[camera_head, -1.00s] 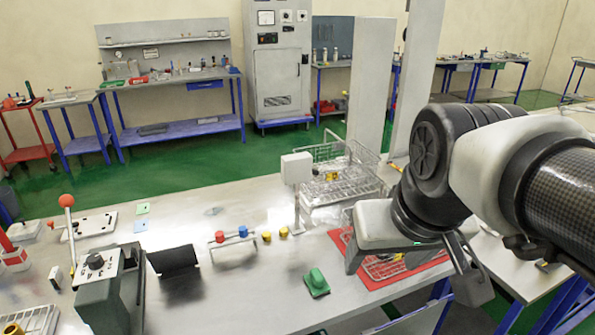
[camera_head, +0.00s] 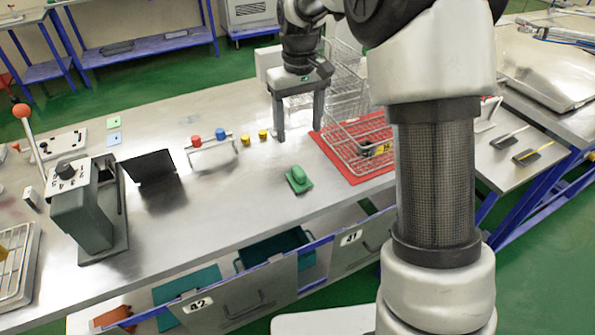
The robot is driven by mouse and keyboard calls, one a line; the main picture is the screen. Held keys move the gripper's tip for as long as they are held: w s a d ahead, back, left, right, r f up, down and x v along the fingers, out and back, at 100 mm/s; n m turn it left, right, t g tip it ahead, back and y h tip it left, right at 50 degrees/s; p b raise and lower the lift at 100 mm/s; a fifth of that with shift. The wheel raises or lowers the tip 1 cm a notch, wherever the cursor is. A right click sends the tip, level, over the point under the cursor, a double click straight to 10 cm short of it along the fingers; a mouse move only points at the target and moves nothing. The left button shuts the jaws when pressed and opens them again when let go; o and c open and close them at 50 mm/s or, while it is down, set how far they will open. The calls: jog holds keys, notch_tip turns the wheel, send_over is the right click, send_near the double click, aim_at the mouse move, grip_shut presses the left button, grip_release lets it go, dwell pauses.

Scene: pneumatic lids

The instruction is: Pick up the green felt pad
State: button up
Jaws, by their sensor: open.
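A green pad-like piece with a raised rounded top (camera_head: 299,180) lies on the metal workbench (camera_head: 230,205), near its front edge. A small flat light-green square (camera_head: 114,122) lies farther back at the left, beside a blue square (camera_head: 114,138). I cannot tell from the picture which of the green pieces is felt. My gripper (camera_head: 299,134) points down with its two fingers apart and nothing between them. It is above the bench, behind the green piece with the raised top and apart from it.
A red mat (camera_head: 372,172) with a wire basket (camera_head: 350,140) is right of the green piece. A rack with red and blue knobs (camera_head: 210,150) and yellow pieces (camera_head: 254,138) stand to the left. A dark lever box (camera_head: 85,205) is at left. Drawers (camera_head: 240,290) below are partly open.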

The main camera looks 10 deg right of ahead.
aim_at(299, 170)
notch_tip(299, 170, down, 16)
jog(key=shift+r, duration=0.2)
jog(key=c, duration=1.2)
notch_tip(299, 170, up, 10)
jog(key=shift+r, duration=0.1)
jog(key=o, duration=0.5)
jog(key=c, duration=0.3)
jog(key=shift+s, duration=0.1)
